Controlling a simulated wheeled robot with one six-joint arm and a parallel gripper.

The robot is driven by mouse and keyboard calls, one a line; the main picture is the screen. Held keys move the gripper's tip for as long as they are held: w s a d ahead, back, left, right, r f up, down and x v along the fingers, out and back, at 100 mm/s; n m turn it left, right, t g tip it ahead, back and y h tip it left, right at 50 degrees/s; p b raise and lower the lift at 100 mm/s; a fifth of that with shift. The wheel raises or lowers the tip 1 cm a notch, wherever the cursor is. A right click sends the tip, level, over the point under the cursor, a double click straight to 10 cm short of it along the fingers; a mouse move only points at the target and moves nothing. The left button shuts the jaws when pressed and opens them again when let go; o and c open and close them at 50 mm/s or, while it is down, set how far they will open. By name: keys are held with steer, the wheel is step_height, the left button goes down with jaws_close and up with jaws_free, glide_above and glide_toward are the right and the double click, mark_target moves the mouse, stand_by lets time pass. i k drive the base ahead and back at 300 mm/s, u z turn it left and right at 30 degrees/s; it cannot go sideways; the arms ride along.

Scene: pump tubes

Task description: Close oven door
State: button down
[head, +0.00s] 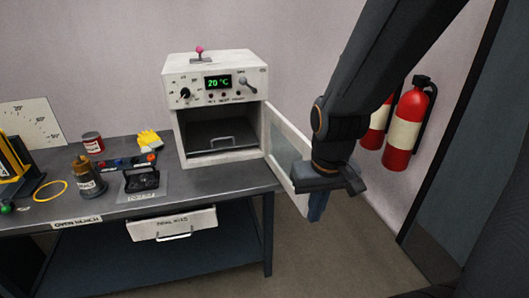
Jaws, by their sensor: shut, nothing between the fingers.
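The oven (215,75) is a white box at the right end of the workbench, with a green display reading 20 °C. Its door (283,140) is swung open to the right and has a glass pane in a white frame. The oven's inside shows a dark tray (222,137) with a handle. My gripper (316,212) is at the door's outer, right side, near its free edge, and hides part of it. The fingers are shut and empty. I cannot tell whether they touch the door.
The workbench (120,195) holds a red can (92,142), yellow gloves (150,138), a brown bottle (88,178) and a yellow ring. A drawer (172,224) under the bench is pulled out. Red fire extinguishers (408,125) hang on the right wall. Floor right of the bench is free.

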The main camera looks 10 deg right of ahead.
mark_target(302, 144)
steer(key=u, duration=2.9)
steer(key=k, duration=1.95)
steer(key=z, duration=1.7)
steer(key=i, duration=0.55)
